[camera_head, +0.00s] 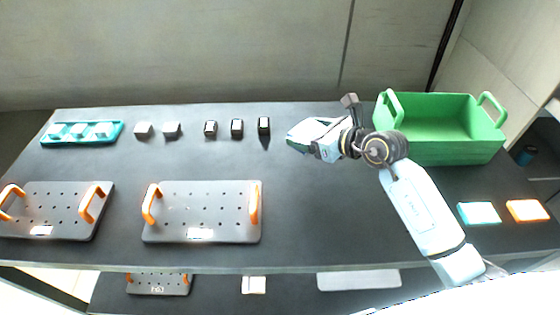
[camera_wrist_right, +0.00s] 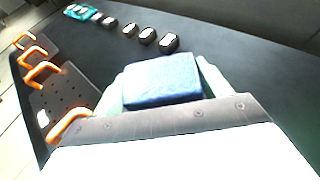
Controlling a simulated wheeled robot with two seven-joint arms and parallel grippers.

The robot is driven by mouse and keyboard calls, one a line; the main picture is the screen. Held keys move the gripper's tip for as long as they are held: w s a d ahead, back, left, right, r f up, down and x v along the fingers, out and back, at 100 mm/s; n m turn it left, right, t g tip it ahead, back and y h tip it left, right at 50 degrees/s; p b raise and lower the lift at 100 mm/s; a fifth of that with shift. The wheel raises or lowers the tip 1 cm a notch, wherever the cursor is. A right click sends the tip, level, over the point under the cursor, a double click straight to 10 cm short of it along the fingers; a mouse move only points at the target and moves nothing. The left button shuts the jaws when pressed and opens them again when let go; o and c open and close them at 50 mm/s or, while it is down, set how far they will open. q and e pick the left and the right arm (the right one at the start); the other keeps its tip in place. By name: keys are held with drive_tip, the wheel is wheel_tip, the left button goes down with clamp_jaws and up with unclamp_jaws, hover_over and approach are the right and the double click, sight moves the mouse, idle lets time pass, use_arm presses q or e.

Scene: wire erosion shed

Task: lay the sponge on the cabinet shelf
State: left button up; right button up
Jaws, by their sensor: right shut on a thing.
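My right gripper (camera_head: 297,141) reaches in from the right and hangs above the dark worktop (camera_head: 320,215). In the right wrist view its pale fingers are shut on a blue block, which looks like the sponge (camera_wrist_right: 162,80). In the head view the gripper hides most of this block. A dark lower shelf (camera_head: 220,295) shows below the worktop's front edge; I cannot tell whether it is the cabinet shelf. My left gripper is not in view.
A green crate (camera_head: 455,152) stands at the back right. Cyan (camera_head: 479,213) and orange (camera_head: 527,210) blocks lie at the right. Perforated plates (camera_head: 202,212) with orange handles, a teal holder (camera_head: 82,133) and several small blocks (camera_head: 237,128) occupy the left and back. The worktop's middle is clear.

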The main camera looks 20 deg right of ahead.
sight(306, 165)
wheel_tip(306, 165, down, 4)
drive_tip(key=shift+r+b, duration=0.2)
drive_tip(key=shift+b, duration=0.1)
wheel_tip(306, 165, down, 2)
drive_tip(key=shift+f, duration=0.1)
wheel_tip(306, 165, down, 3)
drive_tip(key=shift+r+b, duration=0.15)
drive_tip(key=shift+b, duration=0.5)
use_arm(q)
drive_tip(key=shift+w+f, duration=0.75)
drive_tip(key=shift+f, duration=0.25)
use_arm(e)
drive_tip(key=shift+r, duration=0.1)
drive_tip(key=shift+f, duration=0.25)
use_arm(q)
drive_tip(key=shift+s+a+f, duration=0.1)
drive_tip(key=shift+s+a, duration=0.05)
use_arm(e)
drive_tip(key=o, duration=1)
drive_tip(key=shift+r, duration=0.1)
drive_tip(key=shift+c, duration=0.2)
